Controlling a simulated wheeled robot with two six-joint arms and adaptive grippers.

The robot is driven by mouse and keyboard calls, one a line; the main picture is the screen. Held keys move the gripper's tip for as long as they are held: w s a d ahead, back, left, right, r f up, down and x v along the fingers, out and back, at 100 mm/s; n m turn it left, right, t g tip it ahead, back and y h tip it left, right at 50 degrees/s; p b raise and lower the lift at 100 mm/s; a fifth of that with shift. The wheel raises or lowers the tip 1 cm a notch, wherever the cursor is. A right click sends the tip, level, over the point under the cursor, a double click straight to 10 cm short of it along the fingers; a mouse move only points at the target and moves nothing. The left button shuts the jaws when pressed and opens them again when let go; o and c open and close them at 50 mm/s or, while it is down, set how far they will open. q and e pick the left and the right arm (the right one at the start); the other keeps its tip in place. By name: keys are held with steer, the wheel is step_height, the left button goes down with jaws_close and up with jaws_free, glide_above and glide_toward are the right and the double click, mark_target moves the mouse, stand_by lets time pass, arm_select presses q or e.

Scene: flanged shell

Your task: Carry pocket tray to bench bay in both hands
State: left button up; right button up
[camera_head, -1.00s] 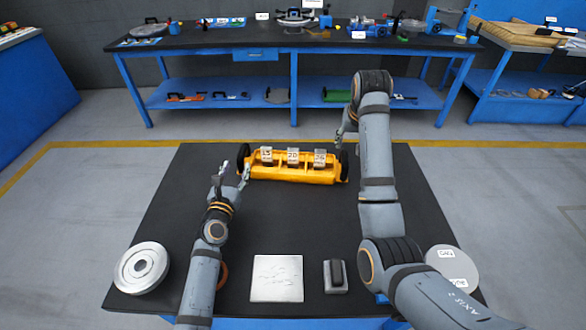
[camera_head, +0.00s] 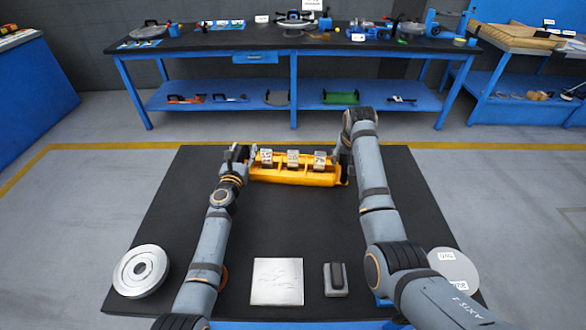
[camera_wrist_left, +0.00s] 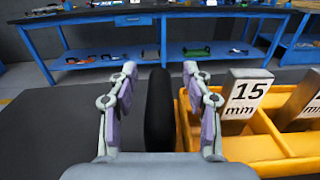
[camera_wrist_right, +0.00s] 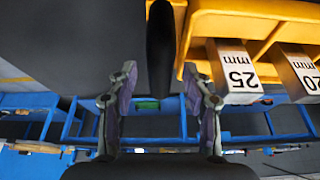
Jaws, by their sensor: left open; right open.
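The yellow pocket tray (camera_head: 292,178) sits at the far side of the near black table, with labelled metal blocks (camera_head: 293,158) standing in its pockets. The left wrist view shows a 15 mm block (camera_wrist_left: 248,95) in it; the right wrist view shows a 25 mm block (camera_wrist_right: 235,72). My left gripper (camera_head: 236,153) is open at the tray's left end, its fingers either side of the black end handle (camera_wrist_left: 159,110). My right gripper (camera_head: 347,145) is open at the right end, its fingers on both sides of the other black handle (camera_wrist_right: 160,50). Contact is not clear.
A metal flanged disc (camera_head: 141,271), a flat plate (camera_head: 277,281), a small dark-topped block (camera_head: 336,279) and a labelled round disc (camera_head: 453,268) lie near the front. Beyond a floor gap stands a blue bench (camera_head: 220,39) with tools on top and a lower shelf.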

arm_select(q)
steer(key=shift+w, duration=0.15)
arm_select(e)
steer(key=shift+w+f, duration=0.1)
arm_select(q)
jaws_close()
arm_select(e)
jaws_close()
